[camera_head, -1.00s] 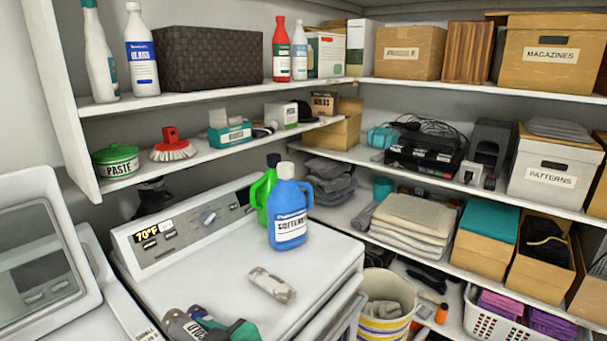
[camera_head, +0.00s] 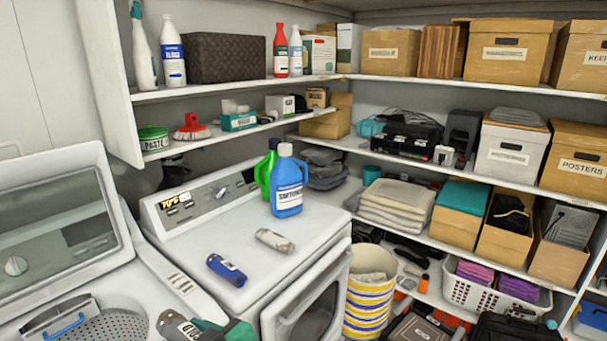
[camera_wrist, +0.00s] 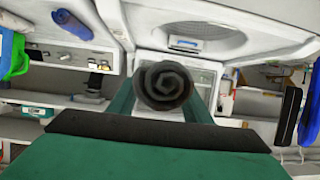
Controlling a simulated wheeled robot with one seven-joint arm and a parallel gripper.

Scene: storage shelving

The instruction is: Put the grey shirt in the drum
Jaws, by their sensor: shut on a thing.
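My gripper (camera_head: 205,332) is at the bottom edge of the head view, in front of the dryer and right of the washer. Its teal fingers are shut on the grey shirt (camera_head: 175,324), a dark roll with white lettering. In the wrist view the shirt's spiral end (camera_wrist: 163,85) faces the camera, between the fingertips (camera_wrist: 163,100). The drum (camera_head: 112,328) is the perforated metal tub of the open washer at lower left, only partly in view. The shirt is right of the drum opening; its height above the washer is hard to tell.
The washer's raised lid (camera_head: 60,235) stands behind the drum. A blue roll (camera_head: 226,270), a beige roll (camera_head: 275,240) and a blue softener jug (camera_head: 287,185) are on the dryer (camera_head: 240,230). A striped bin (camera_head: 368,310) stands to the right.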

